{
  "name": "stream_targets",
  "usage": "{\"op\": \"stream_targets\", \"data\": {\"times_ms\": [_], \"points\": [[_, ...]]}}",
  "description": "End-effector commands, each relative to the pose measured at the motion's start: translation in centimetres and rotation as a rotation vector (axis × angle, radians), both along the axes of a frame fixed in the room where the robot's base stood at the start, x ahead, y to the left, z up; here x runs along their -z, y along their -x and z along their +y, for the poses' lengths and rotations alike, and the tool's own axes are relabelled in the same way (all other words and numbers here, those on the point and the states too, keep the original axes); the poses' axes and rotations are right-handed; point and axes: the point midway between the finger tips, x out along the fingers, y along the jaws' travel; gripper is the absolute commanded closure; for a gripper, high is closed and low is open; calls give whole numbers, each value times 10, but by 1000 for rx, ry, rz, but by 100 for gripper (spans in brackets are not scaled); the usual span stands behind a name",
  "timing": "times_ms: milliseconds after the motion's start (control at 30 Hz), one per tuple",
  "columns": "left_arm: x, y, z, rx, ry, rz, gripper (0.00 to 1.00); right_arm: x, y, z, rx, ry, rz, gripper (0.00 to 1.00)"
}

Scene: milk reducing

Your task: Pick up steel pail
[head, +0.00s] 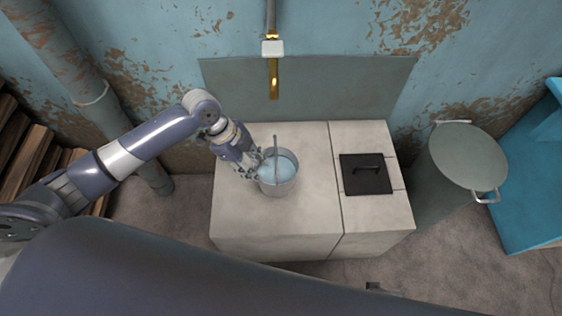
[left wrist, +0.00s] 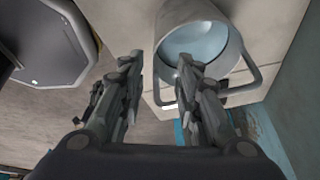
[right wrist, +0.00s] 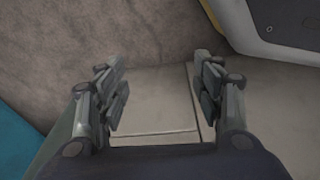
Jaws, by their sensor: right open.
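The steel pail (head: 290,187) stands upright on the pale block, with light blue liquid inside and its handle (head: 276,150) raised. My left gripper (head: 252,165) is at the pail's left side in the head view. In the left wrist view its fingers (left wrist: 160,58) are apart. The right finger overlaps the pail (left wrist: 219,22) and hides part of its rim and handle (left wrist: 249,86). Whether that finger touches the pail, I cannot tell. My right gripper (right wrist: 160,68) is open and empty, pointing at pale slabs; it cannot be made out in the head view.
The pale block (head: 270,235) carries a black hatch with a handle (head: 366,179) on the right. A brass tap (head: 273,82) hangs above it at the back. A tall grey lidded can (head: 467,157) and a blue shelf (head: 530,190) stand right. Stacked wood (head: 32,155) lies left.

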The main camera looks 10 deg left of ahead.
Motion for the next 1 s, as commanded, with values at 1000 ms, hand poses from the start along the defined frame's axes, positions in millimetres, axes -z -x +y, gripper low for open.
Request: {"op": "stream_targets", "data": {"times_ms": [1000], "points": [[98,1,-34,14,0,2,69,-72,-33,4,8,-4,-45,39]]}}
